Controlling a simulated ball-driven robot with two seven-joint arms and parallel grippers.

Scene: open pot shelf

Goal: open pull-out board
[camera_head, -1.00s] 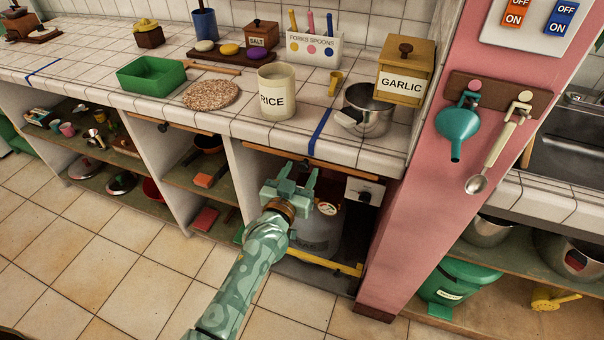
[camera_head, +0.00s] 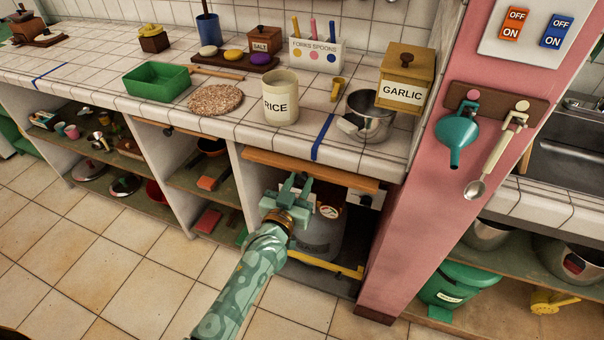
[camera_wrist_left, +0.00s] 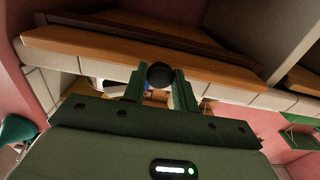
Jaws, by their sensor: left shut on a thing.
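The wooden pull-out board (camera_head: 330,175) sits under the tiled counter's front edge, above the bay with the grey bottle. Its front sticks out a little past the counter edge. In the left wrist view the board (camera_wrist_left: 130,46) runs across the top, with a dark round knob (camera_wrist_left: 160,75) between the fingers. My left gripper (camera_head: 297,184) is at the board's front and shut on this knob; it also shows in the wrist view (camera_wrist_left: 159,92). The knob is hidden by the gripper in the head view. My right gripper is not in view.
A grey gas bottle (camera_head: 322,238) stands in the bay below, behind a yellow bar (camera_head: 330,264). A pink pillar (camera_head: 405,230) borders the bay on the right. A metal pot (camera_head: 370,120) and a rice jar (camera_head: 281,100) stand on the counter above. The tiled floor in front is clear.

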